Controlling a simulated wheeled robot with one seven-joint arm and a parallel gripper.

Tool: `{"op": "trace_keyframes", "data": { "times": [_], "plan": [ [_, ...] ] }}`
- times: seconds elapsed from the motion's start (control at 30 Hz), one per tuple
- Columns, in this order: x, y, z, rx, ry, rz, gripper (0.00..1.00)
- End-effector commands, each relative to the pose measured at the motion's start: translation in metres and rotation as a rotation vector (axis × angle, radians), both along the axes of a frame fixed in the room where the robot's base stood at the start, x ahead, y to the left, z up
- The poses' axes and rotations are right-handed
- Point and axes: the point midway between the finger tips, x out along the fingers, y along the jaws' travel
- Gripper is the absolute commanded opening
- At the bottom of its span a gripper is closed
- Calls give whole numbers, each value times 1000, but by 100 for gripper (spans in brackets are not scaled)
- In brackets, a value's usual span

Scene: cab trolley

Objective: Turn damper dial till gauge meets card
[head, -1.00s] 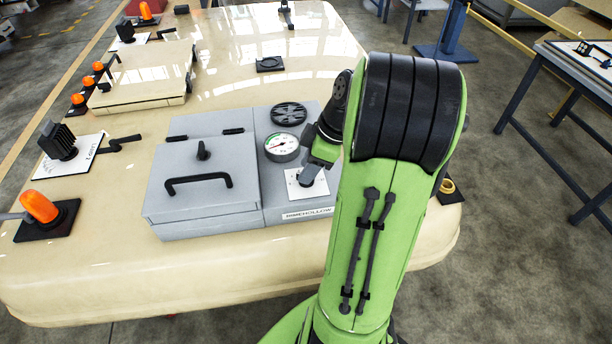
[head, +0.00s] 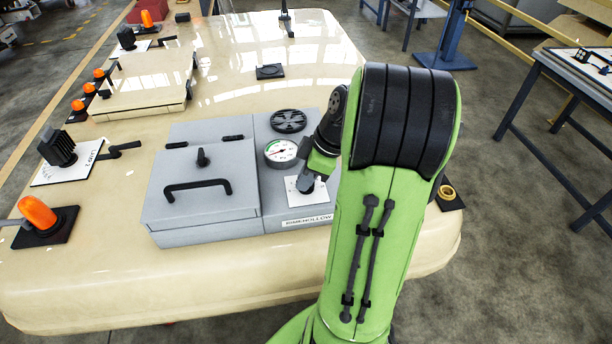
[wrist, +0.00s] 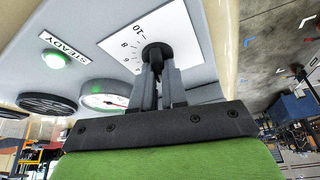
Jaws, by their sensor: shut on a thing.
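A black damper dial knob (wrist: 156,54) stands on a white plate with a number scale (wrist: 122,40), where 10, 8 and 6 are readable. My gripper (wrist: 157,75) is shut on the knob, with a finger on either side. In the head view my gripper (head: 306,184) comes down onto the white plate (head: 293,192) on the grey box, and the knob is mostly hidden. The round gauge (head: 280,152) with a white face sits behind and left of the plate. The gauge also shows at a steep slant in the wrist view (wrist: 104,101). Its needle reading is too small to tell.
A green lamp (wrist: 54,61) beside a STEADY label glows in the wrist view. A round black vent (head: 288,121) lies behind the gauge. A grey lid with a black handle (head: 198,184) is to the left. A RIMEHOLLOW label (head: 307,221) is on the front.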

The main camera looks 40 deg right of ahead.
Motion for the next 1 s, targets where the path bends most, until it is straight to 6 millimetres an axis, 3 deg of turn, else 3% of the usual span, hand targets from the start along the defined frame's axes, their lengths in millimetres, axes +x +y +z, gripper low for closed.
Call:
{"op": "trace_keyframes", "data": {
  "times": [0.37,1.0],
  "plan": [
    [0,0,-1,-3,-2,-202,0],
    [1,1,0,-2,-4,-801,0]
  ]
}}
